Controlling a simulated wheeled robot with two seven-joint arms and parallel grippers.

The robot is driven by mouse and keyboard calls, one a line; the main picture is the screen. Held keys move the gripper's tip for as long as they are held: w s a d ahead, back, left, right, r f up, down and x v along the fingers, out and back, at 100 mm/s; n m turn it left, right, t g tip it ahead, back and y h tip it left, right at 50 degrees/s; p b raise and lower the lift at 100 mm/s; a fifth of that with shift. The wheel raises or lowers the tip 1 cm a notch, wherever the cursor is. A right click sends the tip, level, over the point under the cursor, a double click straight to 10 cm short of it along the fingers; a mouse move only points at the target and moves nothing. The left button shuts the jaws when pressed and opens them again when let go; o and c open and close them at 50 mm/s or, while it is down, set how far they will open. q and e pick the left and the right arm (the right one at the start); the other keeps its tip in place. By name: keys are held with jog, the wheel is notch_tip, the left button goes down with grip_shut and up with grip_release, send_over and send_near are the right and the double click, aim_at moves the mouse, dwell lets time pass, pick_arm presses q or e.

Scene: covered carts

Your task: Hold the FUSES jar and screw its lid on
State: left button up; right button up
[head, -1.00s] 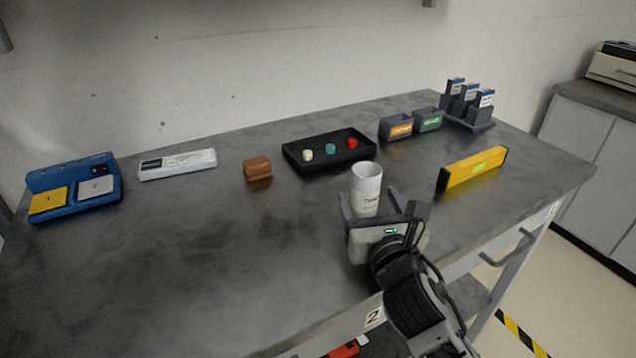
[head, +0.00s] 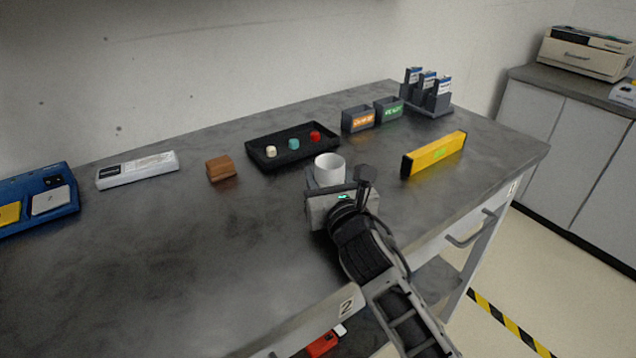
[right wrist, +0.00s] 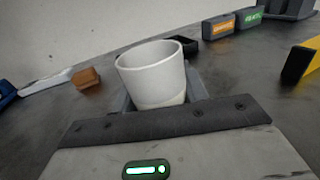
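The white FUSES jar (head: 329,168) is upright and open at the top; it also shows in the right wrist view (right wrist: 152,75). Its label is hidden or unreadable now. My right gripper (head: 330,182) has its fingers on both sides of the jar, and in the right wrist view they look closed against its walls. The jar's lower part is hidden by the gripper. A cream lid (head: 271,151), a teal lid (head: 294,143) and a red lid (head: 315,137) sit in a black tray (head: 268,162) behind the jar. My left gripper is not in view.
A brown block (head: 221,169) and a white labelled device (head: 138,170) lie left of the tray. A blue holder (head: 62,183) is at far left. Two labelled bins (head: 358,119) and a yellow bar (head: 434,154) are to the right. The table's front left is clear.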

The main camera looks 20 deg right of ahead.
aim_at(326, 160)
jog(key=shift+r, duration=0.1)
